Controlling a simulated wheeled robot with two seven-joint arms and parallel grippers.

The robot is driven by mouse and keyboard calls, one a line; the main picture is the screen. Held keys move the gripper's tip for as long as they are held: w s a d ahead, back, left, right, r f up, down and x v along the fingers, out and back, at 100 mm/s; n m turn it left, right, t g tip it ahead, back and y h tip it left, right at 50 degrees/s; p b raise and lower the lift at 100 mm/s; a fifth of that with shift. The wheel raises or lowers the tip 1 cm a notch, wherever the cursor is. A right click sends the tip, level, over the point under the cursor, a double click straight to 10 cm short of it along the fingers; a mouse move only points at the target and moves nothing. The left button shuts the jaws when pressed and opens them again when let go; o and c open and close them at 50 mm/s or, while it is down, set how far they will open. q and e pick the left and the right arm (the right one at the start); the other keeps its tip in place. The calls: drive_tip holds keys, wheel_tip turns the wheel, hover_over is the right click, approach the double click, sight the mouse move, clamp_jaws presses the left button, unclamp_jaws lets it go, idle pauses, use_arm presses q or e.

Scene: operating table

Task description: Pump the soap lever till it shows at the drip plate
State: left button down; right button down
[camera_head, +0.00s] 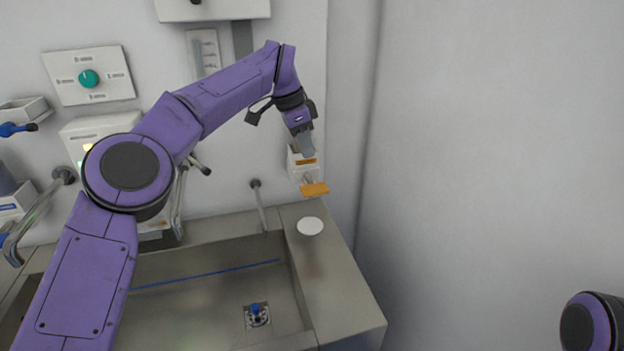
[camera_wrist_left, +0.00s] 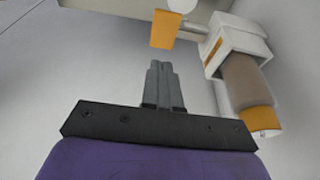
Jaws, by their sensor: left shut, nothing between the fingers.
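The soap dispenser (camera_head: 297,168) is a small white box on the back wall. Its orange lever (camera_head: 314,189) sticks out from its lower front. In the left wrist view the dispenser body (camera_wrist_left: 238,46), with a brownish cylinder, is on the right, and the lever (camera_wrist_left: 165,29) is ahead of the fingers. The white round drip plate (camera_head: 310,226) lies on the steel counter under the lever; no soap can be made out on it. My left gripper (camera_head: 308,153) is shut and empty, pointing down in front of the dispenser above the lever, apart from it in the wrist view.
The steel sink (camera_head: 200,305) lies left of the drip plate, with a drain (camera_head: 256,315) and faucets. A dial panel (camera_head: 90,76) is on the back wall. A plain wall closes the right side. The counter around the plate is clear.

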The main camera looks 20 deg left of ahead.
sight(316, 189)
use_arm(q)
drive_tip(key=x, duration=0.3)
drive_tip(key=p+x, duration=0.1)
drive_tip(key=x, duration=0.2)
drive_tip(key=a+p+x, duration=0.1)
drive_tip(key=x, duration=0.2)
drive_tip(key=shift+s+f, duration=0.25)
drive_tip(key=shift+f, duration=0.05)
drive_tip(key=shift+d, duration=0.1)
